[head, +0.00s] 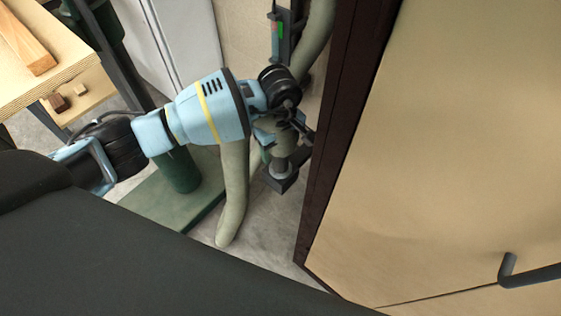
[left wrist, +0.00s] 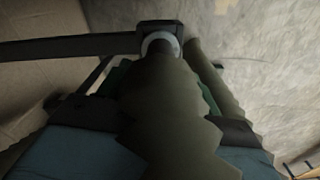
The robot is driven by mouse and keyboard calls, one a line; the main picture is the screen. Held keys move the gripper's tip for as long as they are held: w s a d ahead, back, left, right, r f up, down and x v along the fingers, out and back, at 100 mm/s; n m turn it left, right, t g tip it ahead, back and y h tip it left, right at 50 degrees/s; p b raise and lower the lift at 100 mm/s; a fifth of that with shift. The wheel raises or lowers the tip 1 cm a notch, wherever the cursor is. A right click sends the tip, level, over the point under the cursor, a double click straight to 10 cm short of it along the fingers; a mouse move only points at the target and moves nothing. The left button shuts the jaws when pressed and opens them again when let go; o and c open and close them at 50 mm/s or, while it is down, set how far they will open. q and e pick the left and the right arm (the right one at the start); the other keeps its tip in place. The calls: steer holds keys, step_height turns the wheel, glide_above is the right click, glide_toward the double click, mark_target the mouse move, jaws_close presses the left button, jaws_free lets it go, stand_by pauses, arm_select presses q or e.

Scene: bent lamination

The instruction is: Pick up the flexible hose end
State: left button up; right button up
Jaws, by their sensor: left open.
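The grey-green flexible hose (head: 234,195) hangs behind my left gripper and loops down near the floor. Its end (head: 281,150) stands upright at a pale ring in a dark bracket (head: 284,182). My left gripper (head: 300,126) is open at the hose end, just above the bracket. In the left wrist view, the hose end (left wrist: 165,85) fills the middle, with the white ring (left wrist: 160,44) beyond it. The left gripper's fingers (left wrist: 155,112) show on both sides of the hose; contact cannot be told. My right gripper is not in view.
A tall tan panel with a dark edge (head: 325,150) stands close to the right of my left gripper. A green base plate (head: 150,200) lies on the floor. A wooden bench (head: 75,85) with small blocks is at upper left. A bent grey bar (head: 525,274) shows at lower right.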

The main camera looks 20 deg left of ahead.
arm_select(q)
step_height(320, 180, down, 2)
steer(key=c, duration=1)
step_height(320, 180, up, 10)
stand_by(0.3)
